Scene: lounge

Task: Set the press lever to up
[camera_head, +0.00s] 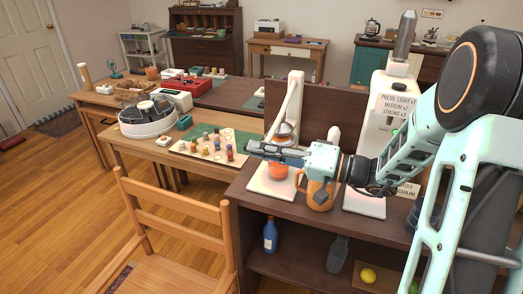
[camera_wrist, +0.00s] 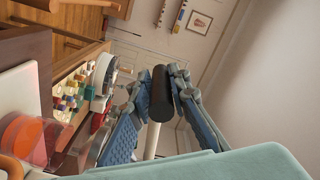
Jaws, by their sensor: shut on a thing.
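The press has a white base (camera_head: 268,187) and a slanted white arm (camera_head: 294,100), with a silver head (camera_head: 284,129) below it. An orange cup (camera_head: 278,170) sits on the base; orange also shows at the left edge of the wrist view (camera_wrist: 22,138). My gripper (camera_head: 265,151) reaches left across the front of the press, above the cup. In the wrist view my gripper (camera_wrist: 165,98) is shut around a black cylindrical handle (camera_wrist: 161,90) on a white rod (camera_wrist: 151,142). In the head view my fingers hide the handle, so the lever's angle is unclear.
An orange mug (camera_head: 319,195) stands right of the press, under my wrist. A white machine (camera_head: 386,125) with a printed sign is close to my arm. A board with several small pieces (camera_head: 215,147) lies to the left. A wooden chair (camera_head: 178,225) stands in front.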

